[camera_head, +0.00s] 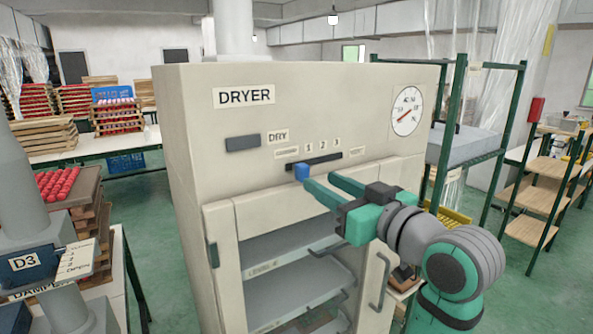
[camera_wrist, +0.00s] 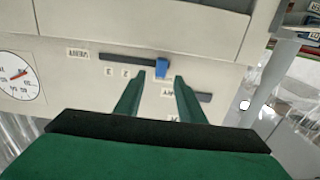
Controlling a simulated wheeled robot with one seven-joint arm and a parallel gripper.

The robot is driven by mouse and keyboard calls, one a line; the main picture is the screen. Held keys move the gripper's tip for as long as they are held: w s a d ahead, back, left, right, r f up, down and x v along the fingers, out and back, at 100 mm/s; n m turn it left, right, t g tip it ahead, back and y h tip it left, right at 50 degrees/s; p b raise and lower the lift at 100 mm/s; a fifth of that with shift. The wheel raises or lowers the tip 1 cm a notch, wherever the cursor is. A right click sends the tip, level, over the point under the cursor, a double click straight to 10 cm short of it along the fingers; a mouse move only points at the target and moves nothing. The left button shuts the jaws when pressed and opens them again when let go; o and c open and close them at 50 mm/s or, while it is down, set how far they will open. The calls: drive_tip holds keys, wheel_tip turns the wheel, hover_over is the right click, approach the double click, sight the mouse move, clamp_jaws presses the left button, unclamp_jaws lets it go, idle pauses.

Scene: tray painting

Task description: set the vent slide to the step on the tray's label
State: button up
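The vent slide on the dryer (camera_head: 230,135) front has a blue knob (camera_head: 301,173) in a dark horizontal slot (camera_head: 326,158). The numerals 1, 2 and 3 (camera_head: 323,145) stand above the slot, with small unreadable labels at both sides. In the wrist view, which is upside down, the knob (camera_wrist: 162,67) is at the slot's right end, past the 2 and 3. My gripper (camera_head: 320,180) is open; in the wrist view its fingertips (camera_wrist: 160,77) stand either side of the knob, without visible contact. I cannot make out a tray label giving a step.
The dryer's open front shows shelves, one labelled LEVEL with an unclear number (camera_head: 266,268), and a door handle (camera_head: 379,281). A round gauge (camera_head: 407,111) is at upper right. Green racks stand at right.

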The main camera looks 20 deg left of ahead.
sight(307, 173)
drive_tip(key=x, duration=0.7)
drive_tip(key=shift+w+a, duration=0.15)
drive_tip(key=shift+w, duration=0.05)
drive_tip(key=shift+w+a, duration=0.2)
drive_tip(key=shift+a, duration=0.3)
clamp_jaws()
